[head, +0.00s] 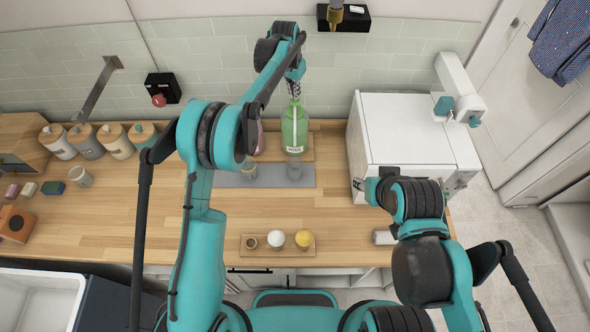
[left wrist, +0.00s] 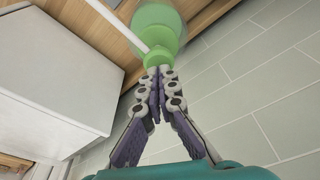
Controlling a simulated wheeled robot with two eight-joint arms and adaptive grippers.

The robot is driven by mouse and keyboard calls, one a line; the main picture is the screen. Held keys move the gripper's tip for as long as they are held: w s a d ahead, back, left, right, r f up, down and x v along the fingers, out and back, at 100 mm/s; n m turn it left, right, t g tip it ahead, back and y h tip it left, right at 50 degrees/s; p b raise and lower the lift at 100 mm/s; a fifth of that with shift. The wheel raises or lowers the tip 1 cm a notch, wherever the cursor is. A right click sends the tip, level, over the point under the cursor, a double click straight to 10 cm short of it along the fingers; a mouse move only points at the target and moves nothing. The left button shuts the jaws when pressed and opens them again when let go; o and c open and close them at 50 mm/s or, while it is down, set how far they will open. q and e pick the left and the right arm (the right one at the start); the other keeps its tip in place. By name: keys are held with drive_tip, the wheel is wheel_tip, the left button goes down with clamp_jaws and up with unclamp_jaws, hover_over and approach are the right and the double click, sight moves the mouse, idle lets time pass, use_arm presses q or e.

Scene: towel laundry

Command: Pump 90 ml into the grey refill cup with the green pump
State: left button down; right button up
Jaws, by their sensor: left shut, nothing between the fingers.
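The green pump bottle (head: 295,128) stands upright at the back of the counter. In the left wrist view its green pump top (left wrist: 157,35) is just beyond my fingertips. My left gripper (head: 294,88) is shut and empty, directly over the pump; its closed fingertips (left wrist: 160,78) are at or touching the pump head, I cannot tell which. A grey cup (head: 294,169) stands on the grey mat (head: 225,180) in front of the green bottle. Its fill level is too small to read.
A pinkish bottle (head: 259,138) and a beige cup (head: 249,169) stand left of the green bottle, partly behind my left arm. A white machine (head: 410,130) is at right. A wooden tray (head: 278,252) with small round things lies in front. The counter between is clear.

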sight(295, 101)
use_arm(q)
drive_tip(key=shift+f+b, duration=1.05)
drive_tip(key=shift+f, duration=0.5)
drive_tip(key=shift+r, duration=0.1)
drive_tip(key=shift+r+p, duration=1)
drive_tip(key=shift+r, duration=0.8)
drive_tip(key=shift+f, duration=0.25)
